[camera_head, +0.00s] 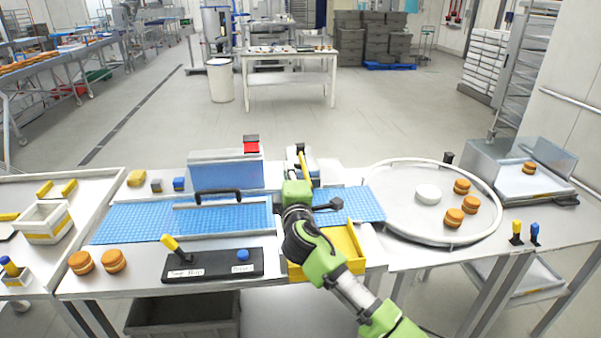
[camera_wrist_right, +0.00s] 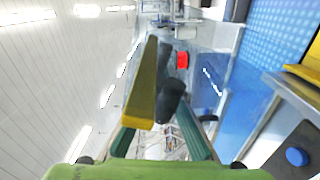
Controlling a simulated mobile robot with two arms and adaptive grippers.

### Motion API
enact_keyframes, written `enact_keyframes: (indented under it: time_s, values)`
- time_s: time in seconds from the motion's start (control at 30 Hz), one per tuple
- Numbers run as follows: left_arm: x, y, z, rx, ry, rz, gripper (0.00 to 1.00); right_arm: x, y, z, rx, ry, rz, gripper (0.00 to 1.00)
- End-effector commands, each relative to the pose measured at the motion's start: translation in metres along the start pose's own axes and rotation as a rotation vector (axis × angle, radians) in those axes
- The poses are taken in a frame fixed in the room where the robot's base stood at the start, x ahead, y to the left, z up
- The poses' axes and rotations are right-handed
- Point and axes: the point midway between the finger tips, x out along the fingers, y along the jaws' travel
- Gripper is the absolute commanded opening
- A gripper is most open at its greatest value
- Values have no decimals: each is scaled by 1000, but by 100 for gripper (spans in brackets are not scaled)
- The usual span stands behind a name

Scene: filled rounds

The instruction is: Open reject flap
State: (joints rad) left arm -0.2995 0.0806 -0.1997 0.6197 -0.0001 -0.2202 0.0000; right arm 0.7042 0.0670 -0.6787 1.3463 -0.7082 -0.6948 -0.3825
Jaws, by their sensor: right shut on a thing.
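The reject flap looks to be a yellow bar (camera_head: 302,163) standing up over the blue conveyor belt (camera_head: 345,203). In the right wrist view the yellow bar (camera_wrist_right: 144,85) runs up between my fingers, with a dark round knob (camera_wrist_right: 171,98) beside it. My right gripper (camera_head: 299,180) is shut on the flap's dark knob, also seen in the wrist view (camera_wrist_right: 162,130). The gripper and wrist hide the knob in the head view. My left gripper is not in view.
A yellow tray (camera_head: 351,243) lies under my right forearm. A control box (camera_head: 210,266) with a yellow lever and blue button stands in front of the belt. A blue-panelled tunnel (camera_head: 226,172) is left of the gripper. A round table (camera_head: 407,207) with several filled rounds is at right.

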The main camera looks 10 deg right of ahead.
Motion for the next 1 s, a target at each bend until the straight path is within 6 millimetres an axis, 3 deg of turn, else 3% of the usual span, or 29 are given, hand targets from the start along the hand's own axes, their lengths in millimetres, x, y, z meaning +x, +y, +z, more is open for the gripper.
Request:
enact_keyframes:
  time_s: [0.2, 0.6, 0.63, 0.7, 1.0]
  values:
    - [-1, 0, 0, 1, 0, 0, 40, 0, 2, -10, -40, 2, 4, 0]
    - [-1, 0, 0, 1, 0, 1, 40, 0, 1, -11, -45, 3, 3, 0]
    - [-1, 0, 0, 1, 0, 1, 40, 0, 1, -10, -45, 3, 3, 13]
    - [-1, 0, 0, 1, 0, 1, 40, 0, 1, -10, -45, 2, 3, 28]
    - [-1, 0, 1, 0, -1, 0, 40, 0, 0, -10, -45, 1, 1, 28]
